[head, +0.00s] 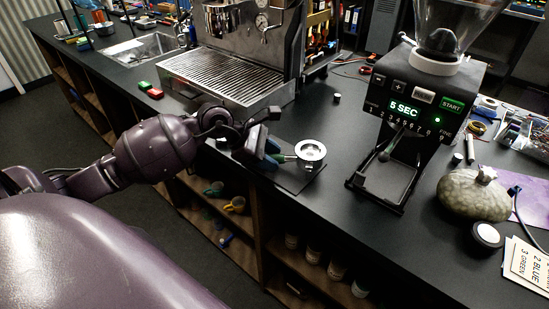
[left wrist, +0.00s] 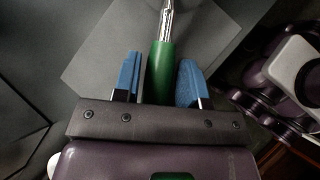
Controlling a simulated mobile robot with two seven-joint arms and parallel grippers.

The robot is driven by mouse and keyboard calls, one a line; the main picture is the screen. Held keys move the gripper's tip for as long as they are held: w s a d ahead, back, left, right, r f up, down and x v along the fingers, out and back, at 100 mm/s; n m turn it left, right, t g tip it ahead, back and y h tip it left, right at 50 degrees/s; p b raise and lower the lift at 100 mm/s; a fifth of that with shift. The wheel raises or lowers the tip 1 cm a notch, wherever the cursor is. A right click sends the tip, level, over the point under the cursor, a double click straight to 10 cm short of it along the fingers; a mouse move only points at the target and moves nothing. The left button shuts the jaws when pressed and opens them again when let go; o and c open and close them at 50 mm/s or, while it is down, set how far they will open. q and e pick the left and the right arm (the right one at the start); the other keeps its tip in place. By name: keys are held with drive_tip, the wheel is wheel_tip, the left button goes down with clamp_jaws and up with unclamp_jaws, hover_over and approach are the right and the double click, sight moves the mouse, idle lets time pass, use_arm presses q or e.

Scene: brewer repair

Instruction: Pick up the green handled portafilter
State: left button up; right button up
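The green handled portafilter lies on the counter, its round metal basket (head: 310,150) facing up and its handle pointing left toward my left gripper (head: 266,153). In the left wrist view the green handle (left wrist: 160,70) runs between the two blue fingertips of my left gripper (left wrist: 159,80), and a metal neck extends beyond it. A narrow gap shows on each side of the handle, so the gripper is open around it and not clamped. In the head view the gripper hides part of the handle. My right gripper is in neither view.
A dark square mat (head: 297,184) lies under the portafilter near the counter's front edge. A grinder (head: 412,110) reading "5 SEC" stands right of it, and an espresso machine (head: 236,50) stands behind. Open shelves lie below the counter.

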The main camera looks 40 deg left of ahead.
sight(271, 155)
use_arm(q)
drive_tip(key=shift+d+f, duration=0.1)
clamp_jaws()
idle(0.4)
wheel_tip(271, 155, up, 20)
drive_tip(key=shift+p, duration=0.45)
drive_tip(key=shift+c, duration=1.9)
unclamp_jaws()
clamp_jaws()
